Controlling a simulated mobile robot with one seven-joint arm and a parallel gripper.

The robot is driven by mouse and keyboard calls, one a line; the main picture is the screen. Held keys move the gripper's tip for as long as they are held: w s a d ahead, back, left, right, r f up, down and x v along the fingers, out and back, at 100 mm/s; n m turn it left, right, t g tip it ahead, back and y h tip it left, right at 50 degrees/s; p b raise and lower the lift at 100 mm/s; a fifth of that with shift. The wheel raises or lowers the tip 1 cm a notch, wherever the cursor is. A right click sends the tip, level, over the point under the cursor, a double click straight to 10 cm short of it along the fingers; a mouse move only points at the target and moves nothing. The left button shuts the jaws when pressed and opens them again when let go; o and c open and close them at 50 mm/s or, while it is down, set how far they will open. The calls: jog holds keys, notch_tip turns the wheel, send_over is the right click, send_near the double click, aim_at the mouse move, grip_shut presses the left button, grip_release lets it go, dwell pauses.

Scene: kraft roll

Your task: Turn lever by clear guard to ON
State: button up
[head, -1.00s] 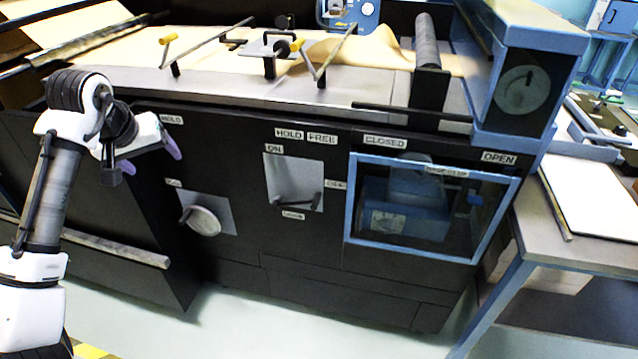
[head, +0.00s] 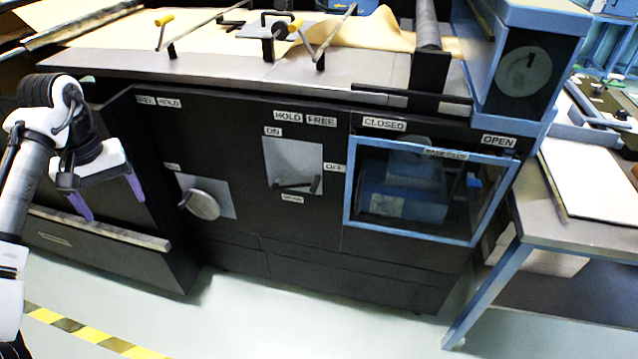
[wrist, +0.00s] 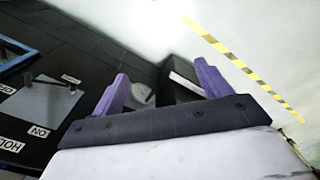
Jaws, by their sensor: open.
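The lever (head: 297,186) is a dark handle on a light grey plate (head: 290,156), left of the blue-framed clear guard (head: 346,195). An ON label (head: 273,131) sits above the plate's upper left and an OFF label (head: 334,168) at its right. The lever lies roughly level across the plate's lower part, its grip end towards the OFF side. In the wrist view the plate (wrist: 40,104) is at the far left. My gripper (head: 113,205) is open and empty, well left of the lever; its purple fingers (wrist: 165,85) also show in the wrist view.
A round knob (head: 204,205) on a grey plate stands out between my gripper and the lever. A rail (head: 100,229) runs along the cabinet's left part. A side table (head: 575,215) stands at the right. The floor in front (head: 300,320) is clear.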

jog(key=shift+c, duration=0.6)
jog(key=w+d, duration=0.2)
jog(key=w+d+f+m+t+h, duration=0.1)
jog(key=w+d, duration=0.1)
jog(key=w+d+t, duration=0.1)
jog(key=w+d, duration=0.1)
jog(key=shift+f+m, duration=0.2)
jog(key=shift+m, duration=0.1)
jog(key=c, duration=0.7)
jog(key=t+h, duration=1)
jog(key=t, duration=0.1)
send_over(315, 185)
jog(key=v, duration=0.4)
notch_tip(315, 185, down, 3)
jog(key=s+f+n+t+y, duration=0.2)
jog(key=s+f+n+y, duration=0.15)
jog(key=f, duration=0.45)
jog(key=s+f+n+t+y, duration=0.25)
jog(key=s+f+n, duration=0.2)
jog(key=f, duration=0.25)
jog(key=shift+y, duration=0.3)
jog(key=p+x, duration=0.1)
jog(key=x, duration=0.7)
jog(key=p+x, duration=0.1)
jog(key=x, duration=0.3)
jog(key=shift+w+a+f+p, duration=0.1)
jog(key=shift+w+f+p, duration=0.2)
jog(key=shift+w, duration=0.15)
